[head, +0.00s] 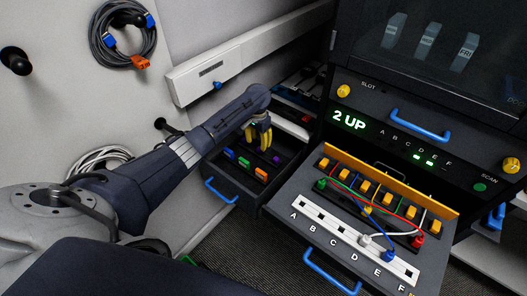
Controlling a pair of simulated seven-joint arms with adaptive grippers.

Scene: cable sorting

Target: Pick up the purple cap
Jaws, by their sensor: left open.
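The purple cap (276,160) appears as a small purple block in the dark open drawer (223,171) near the middle of the head view. My left gripper (263,147), with yellow fingers, is over this drawer, just up and left of the purple cap in the picture. It is open, and its fingertips point down. I see nothing held between the fingers. Whether the fingertips touch the cap cannot be told at this size. My right gripper is not in view.
A green block (244,163) and an orange block (261,174) share the drawer with a blue one. To the right, a pulled-out panel (322,224) carries several coloured cables. A dark cabinet (440,60) rises behind. A coiled cable (104,40) hangs at upper left.

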